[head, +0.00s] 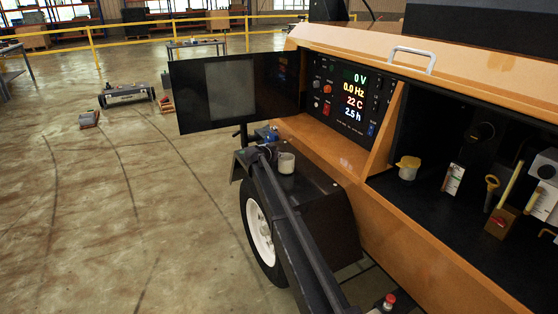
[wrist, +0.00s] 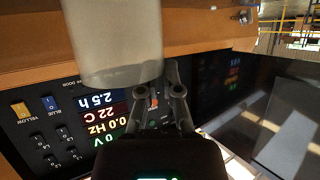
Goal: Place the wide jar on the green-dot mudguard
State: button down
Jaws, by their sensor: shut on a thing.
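The wide jar, a plain whitish cylinder (head: 287,162), shows in the head view over the black mudguard (head: 318,184) above the wheel. I cannot tell whether its base touches the mudguard. In the wrist view the jar (wrist: 113,45) fills the top left of centre, close to the camera. My gripper (wrist: 163,78) is shut on the jar, whose body partly hides one finger. In the head view my arm crosses in front of the mudguard and hides part of it. No green dot shows.
The orange machine's control panel (head: 341,98) stands just behind the mudguard, with an open black door (head: 232,91) to the left. An open bay (head: 440,210) at right holds a yellow-lidded jar (head: 408,168), tags and tools. The floor at left is mostly clear.

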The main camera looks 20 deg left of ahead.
jog(key=shift+f, duration=0.3)
jog(key=c, duration=1.3)
grip_release()
jog(key=o, duration=0.5)
jog(key=shift+r, duration=0.15)
jog(key=p+v, duration=0.5)
jog(key=v, duration=0.7)
